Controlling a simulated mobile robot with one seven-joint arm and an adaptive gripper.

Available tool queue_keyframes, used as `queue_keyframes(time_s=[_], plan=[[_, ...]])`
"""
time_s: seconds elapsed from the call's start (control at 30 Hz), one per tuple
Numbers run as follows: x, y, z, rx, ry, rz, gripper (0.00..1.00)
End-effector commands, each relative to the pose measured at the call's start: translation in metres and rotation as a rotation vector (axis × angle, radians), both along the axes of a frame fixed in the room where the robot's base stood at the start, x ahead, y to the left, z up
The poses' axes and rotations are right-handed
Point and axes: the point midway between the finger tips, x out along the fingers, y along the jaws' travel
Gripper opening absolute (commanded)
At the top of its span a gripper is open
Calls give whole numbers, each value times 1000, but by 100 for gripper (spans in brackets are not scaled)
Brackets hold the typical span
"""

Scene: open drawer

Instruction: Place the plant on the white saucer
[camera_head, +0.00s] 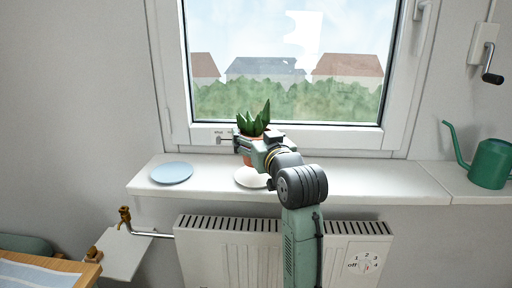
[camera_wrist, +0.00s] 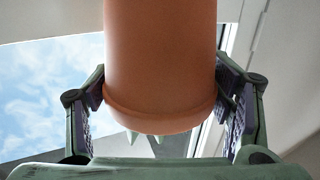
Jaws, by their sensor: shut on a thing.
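The plant has pointed green leaves (camera_head: 256,121) in a terracotta pot, which shows large in the wrist view (camera_wrist: 160,60). My gripper (camera_wrist: 165,100) is shut on the pot, with one finger pad on each side of it. In the head view my gripper (camera_head: 257,145) holds the plant above the windowsill, over or close to the white saucer (camera_head: 248,178). The arm hides the right part of the saucer. The pot looks upright in the head view. The exact gap between pot and saucer cannot be told.
A light blue plate (camera_head: 171,173) lies on the windowsill (camera_head: 375,182) to the left. A green watering can (camera_head: 490,163) stands at the far right. The window (camera_head: 285,65) is behind the plant, and a radiator (camera_head: 228,250) is below the sill.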

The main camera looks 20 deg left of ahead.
Motion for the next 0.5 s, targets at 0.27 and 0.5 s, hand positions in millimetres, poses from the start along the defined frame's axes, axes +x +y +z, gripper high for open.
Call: queue_keyframes(time_s=[0.27,0.5], plan=[[-1,0,-32,2,-1,1,23],[-1,0,-33,2,-4,1,23]])
